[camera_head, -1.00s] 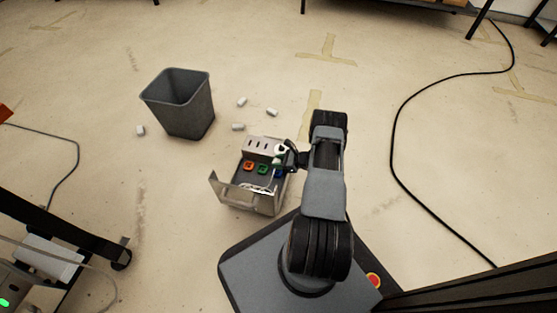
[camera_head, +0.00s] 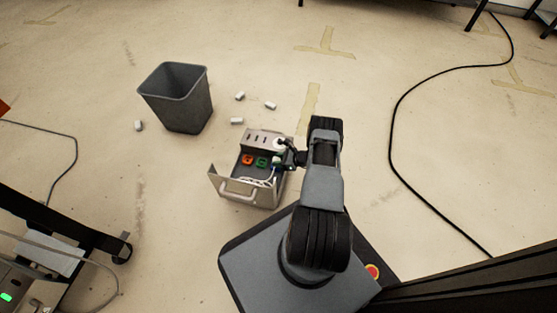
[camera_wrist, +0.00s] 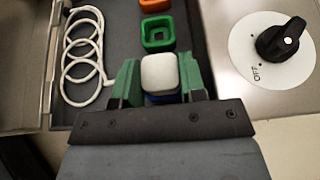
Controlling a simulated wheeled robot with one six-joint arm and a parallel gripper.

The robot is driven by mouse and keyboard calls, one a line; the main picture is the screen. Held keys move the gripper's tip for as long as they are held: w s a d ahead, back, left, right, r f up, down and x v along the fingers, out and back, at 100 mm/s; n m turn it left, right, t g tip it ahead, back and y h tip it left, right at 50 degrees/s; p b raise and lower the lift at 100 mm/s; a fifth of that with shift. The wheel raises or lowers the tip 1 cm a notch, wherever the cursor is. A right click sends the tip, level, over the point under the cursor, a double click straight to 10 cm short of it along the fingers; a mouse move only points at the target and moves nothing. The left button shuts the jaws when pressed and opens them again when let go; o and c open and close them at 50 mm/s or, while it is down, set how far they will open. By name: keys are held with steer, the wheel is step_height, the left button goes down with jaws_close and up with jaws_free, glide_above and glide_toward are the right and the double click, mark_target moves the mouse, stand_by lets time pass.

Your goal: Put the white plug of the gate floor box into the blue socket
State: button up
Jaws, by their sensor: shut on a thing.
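My gripper (camera_wrist: 160,80) has green fingers and is shut on the white plug (camera_wrist: 160,70), a rounded block gripped from both sides in the wrist view. The blue socket (camera_wrist: 162,99) shows only as a strip at the plug's near edge. The plug covers the rest, so I cannot tell how deep it sits. The plug's white coiled cable (camera_wrist: 83,48) lies to the left. In the head view, my gripper (camera_head: 281,163) is over the right side of the open gate floor box (camera_head: 214,184), and the arm hides part of it.
The green socket (camera_wrist: 157,33) and orange socket (camera_wrist: 155,5) lie beyond the blue one. A black knob (camera_wrist: 281,39) marked OFF is on the panel to the right. A grey bin (camera_head: 182,100) and several small white pieces (camera_head: 237,121) are on the floor behind the box.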

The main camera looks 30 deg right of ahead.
steer(key=shift+s+a+f, duration=0.15)
steer(key=shift+a+f, duration=0.35)
steer(key=shift+f, duration=0.6)
stand_by(0.6)
steer(key=o, duration=1)
steer(key=shift+f, duration=0.1)
steer(key=shift+w+d+r+p+v, duration=0.15)
steer(key=shift+p+v, duration=0.6)
steer(key=shift+v, duration=1.6)
steer(key=shift+w+d+r+p+v, duration=0.15)
steer(key=shift+p+v, duration=0.6)
steer(key=shift+v, duration=1.65)
steer(key=shift+w+a+p+v, duration=0.15)
steer(key=shift+p+v, duration=0.6)
steer(key=shift+v, duration=1.6)
steer(key=shift+d, duration=0.15)
